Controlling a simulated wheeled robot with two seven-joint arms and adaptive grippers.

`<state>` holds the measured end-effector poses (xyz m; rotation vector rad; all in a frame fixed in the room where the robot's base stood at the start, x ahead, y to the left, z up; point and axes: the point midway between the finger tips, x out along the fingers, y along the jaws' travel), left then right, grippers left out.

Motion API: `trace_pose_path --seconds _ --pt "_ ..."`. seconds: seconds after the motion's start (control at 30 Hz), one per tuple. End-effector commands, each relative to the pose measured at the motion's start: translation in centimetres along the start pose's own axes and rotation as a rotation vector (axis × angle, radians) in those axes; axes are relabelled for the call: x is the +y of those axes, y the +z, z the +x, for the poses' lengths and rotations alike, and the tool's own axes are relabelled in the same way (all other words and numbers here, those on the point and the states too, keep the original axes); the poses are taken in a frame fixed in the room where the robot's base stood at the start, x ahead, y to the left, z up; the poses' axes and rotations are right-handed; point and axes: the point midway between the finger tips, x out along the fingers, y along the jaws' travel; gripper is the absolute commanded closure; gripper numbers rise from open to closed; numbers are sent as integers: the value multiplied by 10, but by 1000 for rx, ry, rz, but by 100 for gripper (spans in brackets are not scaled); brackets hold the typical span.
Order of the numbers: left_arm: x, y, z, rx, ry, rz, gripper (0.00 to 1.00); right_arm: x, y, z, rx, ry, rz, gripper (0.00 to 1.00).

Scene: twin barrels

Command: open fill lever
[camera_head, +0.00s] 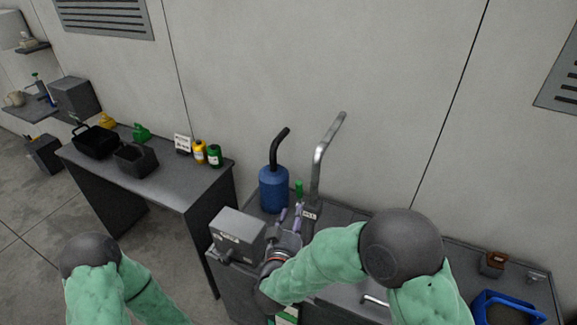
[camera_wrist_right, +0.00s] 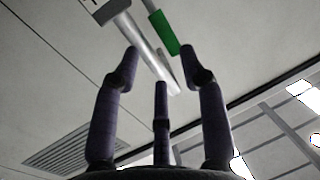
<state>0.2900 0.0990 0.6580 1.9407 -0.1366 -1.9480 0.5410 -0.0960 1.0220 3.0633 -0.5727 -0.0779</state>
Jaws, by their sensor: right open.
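The fill lever (camera_head: 299,188) shows as a small upright green handle beside a bent metal spout (camera_head: 323,160) on the counter. In the right wrist view the green handle (camera_wrist_right: 163,32) lies beyond my fingertips, next to the grey metal spout (camera_wrist_right: 145,48). My right gripper (camera_head: 291,212) is just below and in front of the handle. Its fingers (camera_wrist_right: 158,58) are spread open, with nothing between them, apart from the handle as far as I can see. The lever's base is partly hidden by my gripper. My left arm shows at the lower left, but its gripper is out of view.
A blue canister (camera_head: 273,190) with a black hose stands left of the spout. A grey box (camera_head: 238,234) is at the counter's left. A side table (camera_head: 180,182) holds bins and bottles. A blue tub (camera_head: 505,305) is at the right.

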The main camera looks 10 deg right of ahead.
Motion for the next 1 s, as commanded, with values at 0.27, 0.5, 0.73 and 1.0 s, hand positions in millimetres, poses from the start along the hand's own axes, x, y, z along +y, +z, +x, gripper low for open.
trace_pose_path --seconds 0.27,0.5,0.73,1.0 --pt "-1 2 3 -4 0 0 100 4 -15 9 40 35 1 57" --pt "-4 1 12 -3 0 0 100 5 -16 50 40 35 1 57" --pt "-7 0 19 -2 0 0 100 6 -18 86 40 33 1 57" --pt "-8 0 21 -2 0 0 100 6 -20 103 40 31 0 57"
